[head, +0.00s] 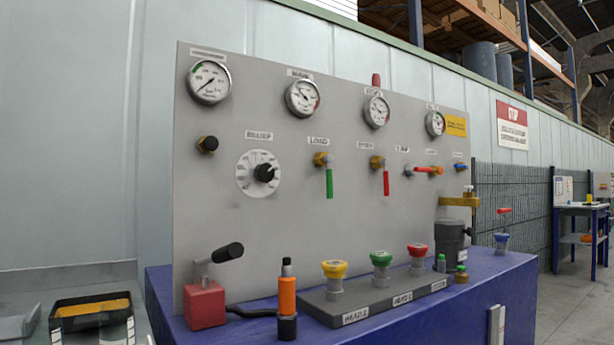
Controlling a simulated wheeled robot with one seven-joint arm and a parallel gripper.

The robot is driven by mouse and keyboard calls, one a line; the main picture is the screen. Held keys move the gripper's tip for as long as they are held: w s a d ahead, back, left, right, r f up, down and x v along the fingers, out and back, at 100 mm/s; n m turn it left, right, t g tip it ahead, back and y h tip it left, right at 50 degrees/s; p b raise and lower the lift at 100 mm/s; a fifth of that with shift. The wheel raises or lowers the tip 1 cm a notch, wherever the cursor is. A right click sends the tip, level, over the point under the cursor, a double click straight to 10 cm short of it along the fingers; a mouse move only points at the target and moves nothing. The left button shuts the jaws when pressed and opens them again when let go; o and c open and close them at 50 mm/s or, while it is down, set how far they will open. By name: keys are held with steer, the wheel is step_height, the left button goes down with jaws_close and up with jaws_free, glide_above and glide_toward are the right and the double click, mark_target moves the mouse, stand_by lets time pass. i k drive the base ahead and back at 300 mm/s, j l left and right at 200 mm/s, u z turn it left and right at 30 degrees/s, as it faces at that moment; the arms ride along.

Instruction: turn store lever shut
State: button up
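A grey upright panel (285,215) carries a row of small levers. The label above the middle one (366,145) is too blurred to read surely but may say STORE. Under it, a brass valve has a red lever (386,183) hanging straight down. To its left, under the LOAD label (318,141), a green lever (330,184) also hangs down. To the right, another red lever (424,170) lies horizontal. My gripper is not in view, and nothing touches the levers.
Round gauges (303,98) line the panel top. A dial (264,173) sits at left. On the blue bench (235,330) stand a red hand pump (205,305), an orange cylinder (287,296) and a block with coloured knobs (365,305). Space before the levers is clear.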

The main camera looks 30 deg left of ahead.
mark_target(385, 162)
steer(key=u, duration=1)
